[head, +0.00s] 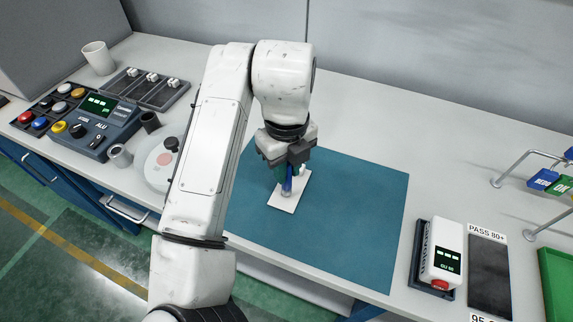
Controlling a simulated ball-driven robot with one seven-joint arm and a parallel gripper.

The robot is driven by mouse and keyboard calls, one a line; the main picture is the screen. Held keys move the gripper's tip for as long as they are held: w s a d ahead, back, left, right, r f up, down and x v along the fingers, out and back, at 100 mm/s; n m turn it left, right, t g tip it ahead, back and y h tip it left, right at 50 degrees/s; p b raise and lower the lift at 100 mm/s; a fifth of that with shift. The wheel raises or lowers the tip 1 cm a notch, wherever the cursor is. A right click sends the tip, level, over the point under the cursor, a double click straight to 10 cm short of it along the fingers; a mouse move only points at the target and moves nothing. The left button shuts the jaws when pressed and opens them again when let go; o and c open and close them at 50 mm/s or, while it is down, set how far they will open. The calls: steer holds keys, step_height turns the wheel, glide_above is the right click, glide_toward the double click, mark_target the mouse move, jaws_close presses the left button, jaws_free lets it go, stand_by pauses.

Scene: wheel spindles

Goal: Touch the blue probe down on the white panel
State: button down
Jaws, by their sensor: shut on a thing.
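The white panel (296,203) is a small pale plate lying on the teal mat (350,215). My gripper (290,172) is above the panel, pointing down, and is shut on the blue probe (287,186). The probe looks close to upright. Its lower end is over the panel in this view, but I cannot tell whether it touches. A small pale piece shows beside the probe at the fingers. My arm hides part of the mat's left side.
Left are a grey meter (102,118), a button box, a slotted tray (147,88), a white cup (98,58) and a round white device (160,160). Right are a white handheld device (442,252), a dark sign plate (489,275) and a rack with tags. The mat's right half is clear.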

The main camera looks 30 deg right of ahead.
steer(key=shift+f+b, duration=0.35)
steer(key=shift+f, duration=0.05)
stand_by(1.4)
steer(key=shift+r+p, duration=2.45)
steer(key=shift+r, duration=1.15)
steer(key=shift+s+f, duration=0.1)
